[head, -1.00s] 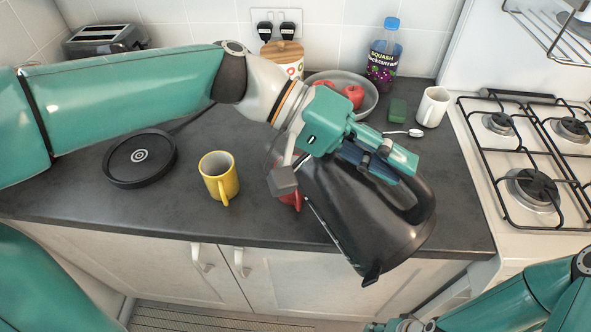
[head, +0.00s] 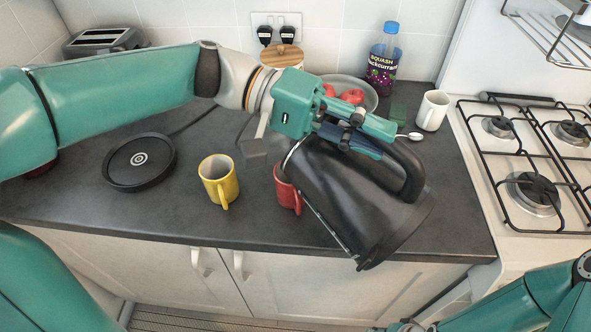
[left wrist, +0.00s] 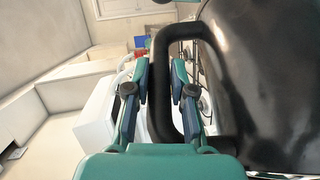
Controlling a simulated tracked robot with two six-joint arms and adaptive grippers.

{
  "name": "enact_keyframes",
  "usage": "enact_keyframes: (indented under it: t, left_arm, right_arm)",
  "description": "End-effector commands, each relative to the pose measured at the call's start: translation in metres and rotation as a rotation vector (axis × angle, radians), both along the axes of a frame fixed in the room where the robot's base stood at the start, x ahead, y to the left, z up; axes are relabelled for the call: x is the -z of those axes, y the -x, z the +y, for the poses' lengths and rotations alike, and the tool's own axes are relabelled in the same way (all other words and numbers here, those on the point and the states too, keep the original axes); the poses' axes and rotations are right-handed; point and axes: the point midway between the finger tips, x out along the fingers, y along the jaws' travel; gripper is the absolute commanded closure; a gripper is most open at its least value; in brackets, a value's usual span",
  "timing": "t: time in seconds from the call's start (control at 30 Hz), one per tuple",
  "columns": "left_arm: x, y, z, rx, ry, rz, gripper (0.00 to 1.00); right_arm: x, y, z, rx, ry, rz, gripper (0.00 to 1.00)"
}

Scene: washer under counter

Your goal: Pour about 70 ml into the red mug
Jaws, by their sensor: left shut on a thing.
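My left gripper (head: 362,138) is shut on the handle of a black kettle (head: 355,205). The left wrist view shows the black handle (left wrist: 163,100) between its fingers, with the kettle's dark body (left wrist: 265,75) to the right. The kettle is tilted and held above the counter's front part. The red mug (head: 289,199) stands upright on the counter at the kettle's left side. The kettle hides part of the mug and its opening. No stream of liquid is visible. Of my right arm only links show at the lower right; its fingers are out of view.
A yellow mug (head: 219,180) stands left of the red one. The round black kettle base (head: 140,161) lies farther left. A fruit bowl (head: 368,92), squash bottle (head: 384,62) and white mug (head: 432,110) stand behind. The gas hob (head: 530,160) is at the right.

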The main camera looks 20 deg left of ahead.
Motion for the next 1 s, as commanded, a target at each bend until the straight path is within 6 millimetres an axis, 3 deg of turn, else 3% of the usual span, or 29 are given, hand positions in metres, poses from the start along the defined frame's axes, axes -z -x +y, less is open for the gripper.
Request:
enact_keyframes:
  t: [1.0]
  left_arm:
    - [-0.016, -0.011, 0.027, 0.0, 0.117, 0.044, 1.0]
  right_arm:
    - [0.006, 0.0, 0.0, 0.0, 0.0, 0.0, 0.6]
